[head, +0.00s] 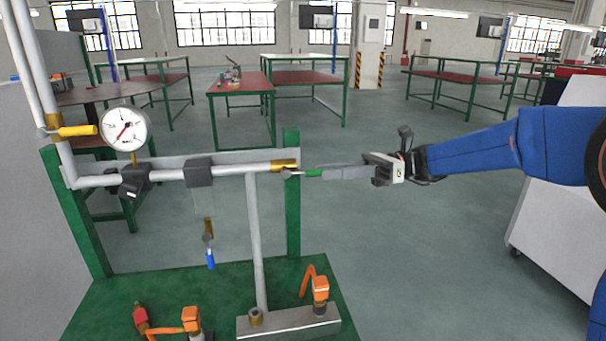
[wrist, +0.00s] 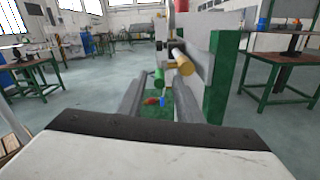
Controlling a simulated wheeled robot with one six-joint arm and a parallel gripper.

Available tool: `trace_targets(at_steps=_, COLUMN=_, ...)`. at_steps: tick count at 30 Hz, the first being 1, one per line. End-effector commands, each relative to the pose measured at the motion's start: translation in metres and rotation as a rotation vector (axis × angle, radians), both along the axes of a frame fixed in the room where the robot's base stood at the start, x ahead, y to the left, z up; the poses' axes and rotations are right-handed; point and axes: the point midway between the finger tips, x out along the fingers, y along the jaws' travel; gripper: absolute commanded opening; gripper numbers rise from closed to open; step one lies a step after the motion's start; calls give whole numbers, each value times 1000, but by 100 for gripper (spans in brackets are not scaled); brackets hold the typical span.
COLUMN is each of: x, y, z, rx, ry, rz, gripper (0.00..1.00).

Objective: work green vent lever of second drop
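The green vent lever (head: 314,173) extends to the right from the brass valve (head: 285,166) at the right end of the horizontal pipe. It lies roughly in line with the pipe. My gripper (head: 324,173) comes from the right, its fingertips at the lever's free end. In the wrist view the green lever (wrist: 158,77) shows between and just beyond the tips of my two fingers (wrist: 158,88), beside the brass pipe end (wrist: 183,66). The fingers are apart, with a gap between them. I cannot tell whether either touches the lever.
A pressure gauge (head: 125,129) and a yellow lever (head: 78,131) sit at the left of the pipe. A blue lever (head: 210,259) hangs below it. Orange levers (head: 320,287) stand low on the green base. A green post (head: 292,205) stands near the valve.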

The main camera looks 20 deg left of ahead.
Motion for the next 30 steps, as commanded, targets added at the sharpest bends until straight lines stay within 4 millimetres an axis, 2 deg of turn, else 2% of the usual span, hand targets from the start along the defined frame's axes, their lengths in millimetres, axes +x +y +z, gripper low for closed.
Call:
trace_targets(at_steps=6, x=-21, y=32, z=0, rx=0, ry=0, rz=3, gripper=33)
trace_targets(at_steps=12, x=-33, y=52, z=0, rx=-1, ry=-2, rz=2, gripper=33)
trace_targets(at_steps=25, x=-37, y=59, z=0, rx=0, ry=-1, rz=0, gripper=33)
trace_targets(at_steps=26, x=-37, y=59, z=0, rx=0, ry=-1, rz=0, gripper=30)
trace_targets(at_steps=27, x=-37, y=59, z=0, rx=0, ry=-1, rz=0, gripper=21)
trace_targets(at_steps=30, x=-37, y=59, z=0, rx=-1, ry=0, rz=1, gripper=0)
